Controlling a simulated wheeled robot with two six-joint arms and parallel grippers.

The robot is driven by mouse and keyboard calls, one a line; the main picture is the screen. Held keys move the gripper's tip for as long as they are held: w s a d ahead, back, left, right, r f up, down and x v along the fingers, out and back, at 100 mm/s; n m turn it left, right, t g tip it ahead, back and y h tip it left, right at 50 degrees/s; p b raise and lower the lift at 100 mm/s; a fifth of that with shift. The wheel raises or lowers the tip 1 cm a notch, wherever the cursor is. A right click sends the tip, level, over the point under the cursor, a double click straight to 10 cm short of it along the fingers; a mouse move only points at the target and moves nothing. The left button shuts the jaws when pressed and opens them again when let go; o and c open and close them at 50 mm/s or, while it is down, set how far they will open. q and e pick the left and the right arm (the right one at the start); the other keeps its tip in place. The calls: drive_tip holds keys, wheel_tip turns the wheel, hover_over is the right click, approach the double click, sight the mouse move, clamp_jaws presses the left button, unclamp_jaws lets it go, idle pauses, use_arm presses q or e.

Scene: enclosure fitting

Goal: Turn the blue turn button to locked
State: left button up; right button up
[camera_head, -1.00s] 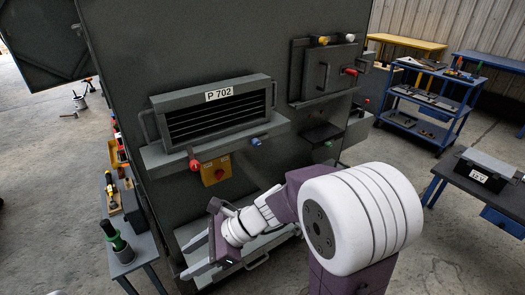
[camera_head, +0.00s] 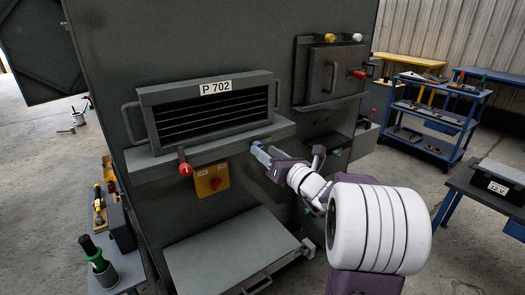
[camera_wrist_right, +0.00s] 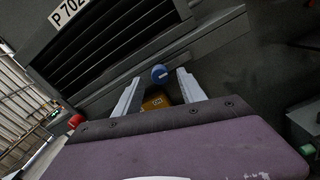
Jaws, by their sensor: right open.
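The blue turn button (camera_head: 254,144) sits at the right end of the ledge under the slotted P 702 panel. In the head view it is largely covered by my right gripper (camera_head: 262,152). In the right wrist view the round blue button (camera_wrist_right: 160,73) shows its face with a pale mark across it. My right gripper (camera_wrist_right: 158,80) is open, with one finger to each side of the button. The button lies at or just beyond the fingertips; I cannot tell whether they touch it. My left gripper is not in view.
A grey shelf (camera_head: 225,255) juts out below. A small door (camera_head: 333,75) with a red handle is at upper right.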

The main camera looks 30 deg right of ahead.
drive_tip(key=shift+w, duration=1.2)
drive_tip(key=shift+a, duration=0.1)
clamp_jaws()
drive_tip(key=shift+a+f+n+b, duration=0.1)
drive_tip(key=shift+n+b, duration=4.35)
drive_tip(key=shift+b, duration=0.95)
drive_tip(key=shift+f+n+b, duration=0.1)
drive_tip(key=shift+n+b, duration=4.35)
drive_tip(key=shift+b, duration=0.9)
drive_tip(key=shift+r, duration=0.1)
unclamp_jaws()
